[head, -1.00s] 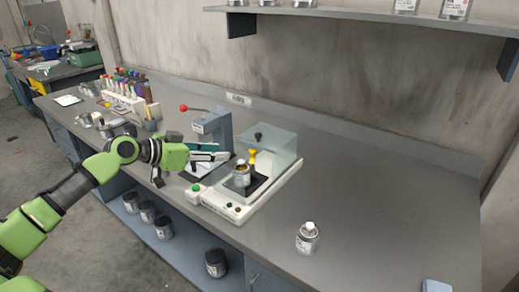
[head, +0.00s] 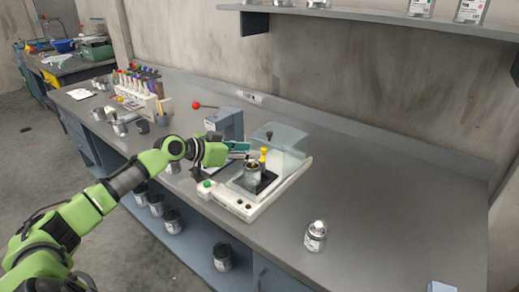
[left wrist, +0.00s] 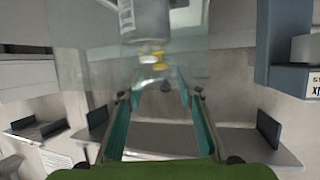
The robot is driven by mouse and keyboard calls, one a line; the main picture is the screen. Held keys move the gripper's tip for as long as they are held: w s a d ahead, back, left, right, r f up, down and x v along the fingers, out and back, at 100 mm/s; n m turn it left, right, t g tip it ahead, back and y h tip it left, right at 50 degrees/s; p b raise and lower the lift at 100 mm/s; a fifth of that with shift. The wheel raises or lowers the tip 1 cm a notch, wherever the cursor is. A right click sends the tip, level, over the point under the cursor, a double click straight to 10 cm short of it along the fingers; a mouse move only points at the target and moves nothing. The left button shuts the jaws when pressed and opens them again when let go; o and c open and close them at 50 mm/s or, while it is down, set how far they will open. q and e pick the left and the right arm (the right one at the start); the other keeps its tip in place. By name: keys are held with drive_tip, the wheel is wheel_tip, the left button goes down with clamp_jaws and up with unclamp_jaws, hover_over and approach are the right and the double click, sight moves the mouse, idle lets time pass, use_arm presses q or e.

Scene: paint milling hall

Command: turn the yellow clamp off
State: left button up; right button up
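The yellow clamp (head: 263,156) stands up behind a small metal can (head: 253,170) on the white machine (head: 243,207), by a clear raised guard (head: 285,161). In the left wrist view the yellow clamp (left wrist: 153,57) shows just beyond the fingertips, below the can (left wrist: 147,22), blurred by the clear guard. My left gripper (head: 240,150) is left of the clamp at about its height, with its tips close to it. In the wrist view my left gripper (left wrist: 158,88) has its two teal fingers apart with nothing between them. Contact with the clamp cannot be told. My right gripper is out of view.
The bench (head: 390,200) is clear right of the machine. A shelf (head: 380,24) hangs above.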

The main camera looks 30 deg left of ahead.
sight(263, 154)
use_arm(q)
drive_tip(key=shift+p+x, duration=0.5)
drive_tip(key=shift+x, duration=2.05)
clamp_jaws()
